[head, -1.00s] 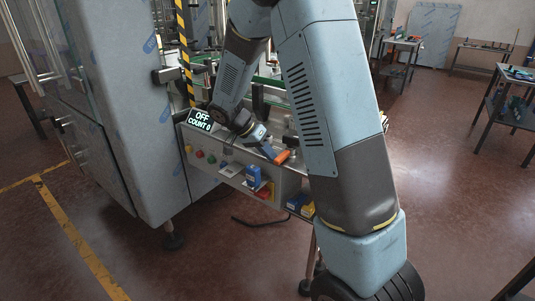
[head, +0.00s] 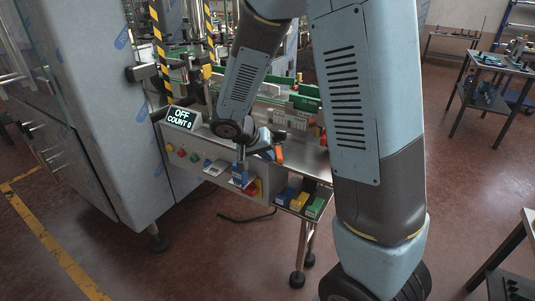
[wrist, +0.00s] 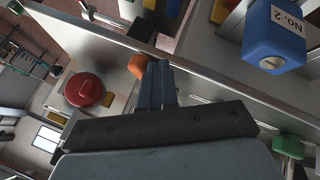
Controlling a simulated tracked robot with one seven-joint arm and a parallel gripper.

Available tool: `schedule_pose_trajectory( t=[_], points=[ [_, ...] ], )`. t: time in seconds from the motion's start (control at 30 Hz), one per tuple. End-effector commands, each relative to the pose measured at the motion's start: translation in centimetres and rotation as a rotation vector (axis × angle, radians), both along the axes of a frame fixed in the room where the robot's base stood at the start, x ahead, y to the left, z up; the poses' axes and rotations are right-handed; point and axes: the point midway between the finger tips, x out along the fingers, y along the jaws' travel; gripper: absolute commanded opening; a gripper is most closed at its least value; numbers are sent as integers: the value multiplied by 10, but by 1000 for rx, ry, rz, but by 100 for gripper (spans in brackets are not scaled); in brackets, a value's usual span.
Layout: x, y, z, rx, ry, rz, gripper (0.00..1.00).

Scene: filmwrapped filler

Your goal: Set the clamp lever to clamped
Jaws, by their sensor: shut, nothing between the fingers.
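An orange rounded knob (wrist: 137,65), which looks like the end of the clamp lever, shows in the wrist view just beyond and left of my fingertips. I cannot tell whether they touch it. My gripper (wrist: 158,66) is shut and empty, its fingers close together. In the head view an orange part (head: 279,153) stands beside my wrist at the machine's front edge; my arm hides much around it. The lever's shaft and its clamped or unclamped position cannot be made out.
In the wrist view a red mushroom button (wrist: 85,90) is left of my fingers, a blue box (wrist: 272,40) marked No. 2 upper right, and a green button (wrist: 288,147) lower right. A display (head: 180,118) reads OFF, COUNT 0. A grey cabinet (head: 85,100) stands left.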

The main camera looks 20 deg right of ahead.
Motion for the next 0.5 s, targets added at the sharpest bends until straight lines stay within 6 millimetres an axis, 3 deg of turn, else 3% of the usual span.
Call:
schedule_pose_trajectory(
  t=[0.5],
  points=[
    [-1,-10,0,-1,0,4,0]
  ],
)
